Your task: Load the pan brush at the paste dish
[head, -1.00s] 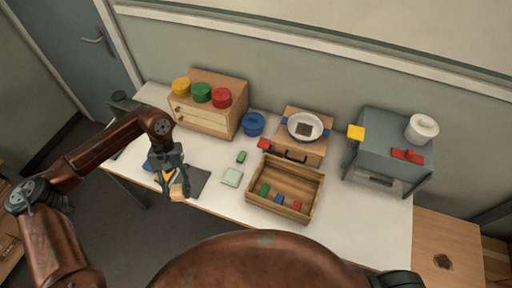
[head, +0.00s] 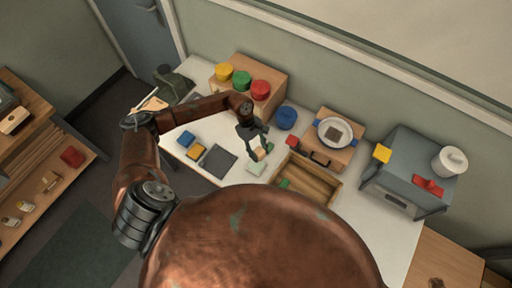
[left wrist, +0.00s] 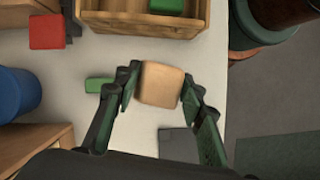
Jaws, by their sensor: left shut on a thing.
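My left gripper (head: 258,150) is shut on a tan block (left wrist: 160,85), which looks like the wooden back of the pan brush; it also shows in the head view (head: 260,154). Its bristles are hidden. In the left wrist view the fingers (left wrist: 160,88) sit on either side of the block, and the pale square is hidden. A white pan (head: 335,133) with a brown patch stands on a wooden stove. My right gripper is out of view.
A small green block (left wrist: 98,84) lies close beside the held block. A wooden tray (head: 318,180) is just to the right, partly hidden by my body. A blue pot (head: 286,117) stands behind.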

